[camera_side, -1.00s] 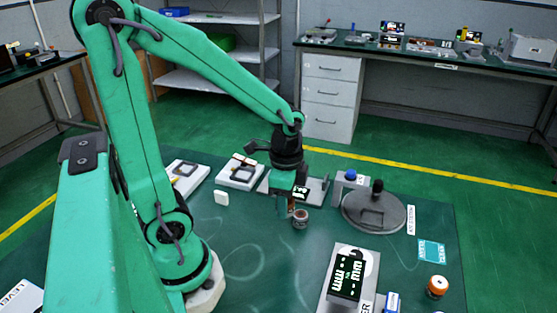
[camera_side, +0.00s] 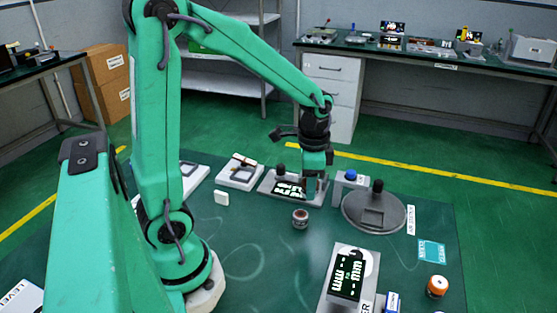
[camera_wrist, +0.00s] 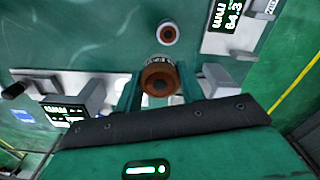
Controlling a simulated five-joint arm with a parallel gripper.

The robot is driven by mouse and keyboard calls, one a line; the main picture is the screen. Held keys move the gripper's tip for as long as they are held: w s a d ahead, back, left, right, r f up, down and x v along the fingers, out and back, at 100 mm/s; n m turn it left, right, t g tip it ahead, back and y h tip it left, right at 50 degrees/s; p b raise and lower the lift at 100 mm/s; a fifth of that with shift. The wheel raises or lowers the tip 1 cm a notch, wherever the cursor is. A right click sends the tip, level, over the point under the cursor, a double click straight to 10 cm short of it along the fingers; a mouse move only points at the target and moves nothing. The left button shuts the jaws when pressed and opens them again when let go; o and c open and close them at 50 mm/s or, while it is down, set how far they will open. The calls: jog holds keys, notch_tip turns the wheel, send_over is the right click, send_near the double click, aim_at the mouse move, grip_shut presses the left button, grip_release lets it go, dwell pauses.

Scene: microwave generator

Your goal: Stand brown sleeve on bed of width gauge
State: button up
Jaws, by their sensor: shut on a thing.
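My gripper (camera_side: 311,189) is over the right part of the width gauge (camera_side: 268,187), a grey bed with a lit display. In the wrist view my gripper (camera_wrist: 158,92) is shut on the brown sleeve (camera_wrist: 159,67), a short tube with a dark bore facing the camera. The gauge (camera_wrist: 38,76) shows there too, with its display at left and a grey block on each side of the sleeve. In the side view the sleeve is hidden or too small to make out. I cannot tell whether it touches the bed.
A second ring-like part (camera_side: 300,219) stands on the green table in front of the gauge. A round grey stand (camera_side: 388,218) and a blue-topped block (camera_side: 350,181) are close on the right. A display unit (camera_side: 345,280) lies nearer the camera.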

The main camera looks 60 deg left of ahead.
jog(key=w+a+n, duration=0.3)
jog(key=w, duration=0.6)
jog(key=a+f, duration=0.2)
jog(key=a, duration=0.1)
jog(key=w+a+f, duration=0.1)
jog(key=a+f, duration=0.1)
jog(key=a, duration=0.2)
jog(key=a+f, duration=0.2)
jog(key=a, duration=0.2)
jog(key=shift+w+a+f, duration=0.25)
jog(key=shift+f, duration=0.15)
jog(key=shift+f, duration=2)
jog(key=shift+f, duration=0.2)
jog(key=o, duration=1)
jog(key=shift+r, duration=0.15)
